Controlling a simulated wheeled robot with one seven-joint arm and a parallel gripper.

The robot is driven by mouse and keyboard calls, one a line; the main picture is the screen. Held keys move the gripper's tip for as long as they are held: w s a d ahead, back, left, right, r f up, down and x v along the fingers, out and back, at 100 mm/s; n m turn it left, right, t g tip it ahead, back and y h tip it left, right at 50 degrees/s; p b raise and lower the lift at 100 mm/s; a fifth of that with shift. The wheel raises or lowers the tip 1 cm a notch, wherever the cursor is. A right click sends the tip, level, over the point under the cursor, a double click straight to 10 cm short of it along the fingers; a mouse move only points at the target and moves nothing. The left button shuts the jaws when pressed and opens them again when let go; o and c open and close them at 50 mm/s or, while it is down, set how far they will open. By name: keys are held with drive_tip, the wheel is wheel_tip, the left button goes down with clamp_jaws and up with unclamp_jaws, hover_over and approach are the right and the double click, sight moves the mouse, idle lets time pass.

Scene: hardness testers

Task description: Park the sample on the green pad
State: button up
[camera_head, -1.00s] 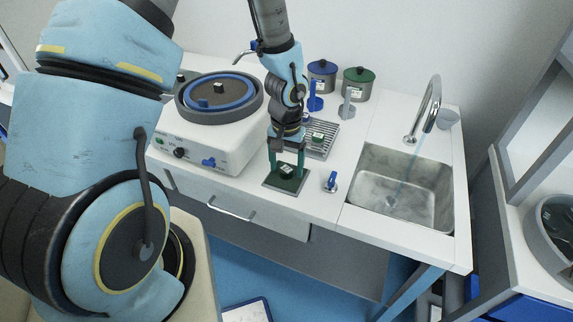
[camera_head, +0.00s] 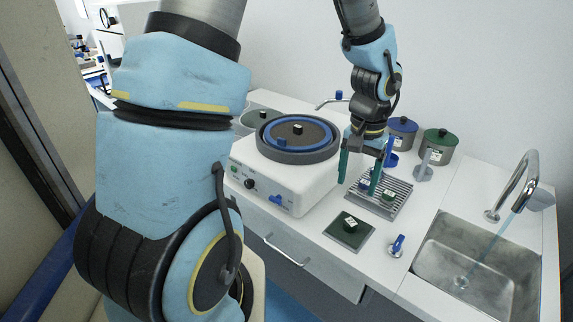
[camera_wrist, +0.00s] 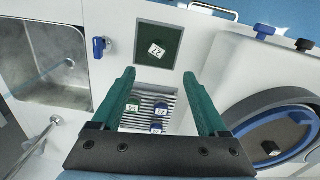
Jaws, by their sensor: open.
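A dark green sample (camera_head: 350,225) with a white number label sits on the dark green pad (camera_head: 357,243), which has a grey border. In the wrist view the sample (camera_wrist: 156,50) lies well inside the edges of the pad (camera_wrist: 171,32). My gripper (camera_head: 358,188) is open and empty, its two green fingers wide apart. It is behind the pad, over the slatted rack, apart from the parked sample. In the wrist view the fingertips (camera_wrist: 158,76) point toward the pad and nothing is between them there.
The slatted rack (camera_head: 399,203) holds a green sample (camera_wrist: 132,106) and two blue ones (camera_wrist: 161,112). A polishing machine (camera_head: 287,185) stands left, the sink (camera_head: 475,268) right. A small blue-handled valve (camera_head: 397,246) is beside the pad. Lidded pots (camera_head: 437,148) stand behind.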

drive_tip(key=a+r+n, duration=0.3)
drive_tip(key=a, duration=0.9)
drive_tip(key=a+r+n+t, duration=0.1)
drive_tip(key=a+r+n, duration=0.2)
drive_tip(key=a, duration=0.9)
drive_tip(key=shift+w+a+t, duration=0.3)
drive_tip(key=shift+w+a, duration=0.1)
drive_tip(key=shift+w, duration=0.05)
drive_tip(key=shift+r, duration=0.1)
idle(0.3)
